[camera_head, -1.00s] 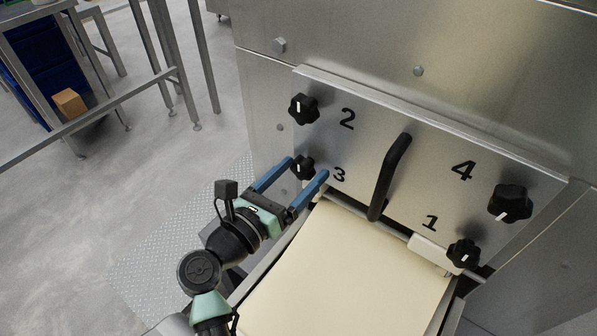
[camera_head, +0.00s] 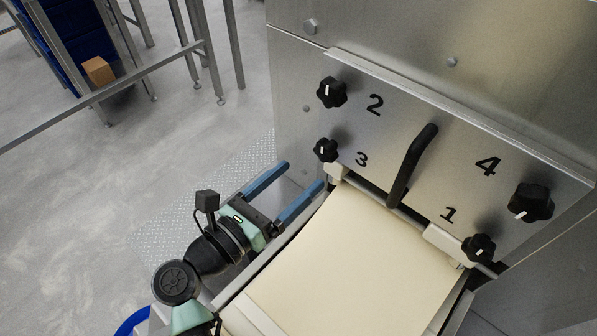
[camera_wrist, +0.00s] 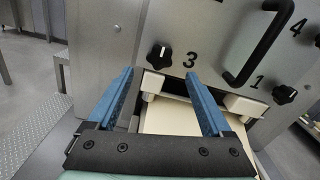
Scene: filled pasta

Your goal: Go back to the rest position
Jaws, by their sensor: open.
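My gripper (camera_head: 303,182) has two blue fingers spread apart with nothing between them. In the head view it is left of the pale dough sheet (camera_head: 345,262), short of the machine's front panel (camera_head: 395,130). The black knob 3 (camera_head: 326,150) is beyond the fingertips, apart from them. In the wrist view the gripper (camera_wrist: 158,85) shows open, with knob 3 (camera_wrist: 159,56) on the panel ahead, between and above the fingertips.
Knob 2 (camera_head: 332,92), knob 4 (camera_head: 531,202), knob 1 (camera_head: 479,248) and a black handle (camera_head: 411,165) stick out of the panel. A metal frame with a cardboard box (camera_head: 98,71) stands at upper left. Floor on the left is open.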

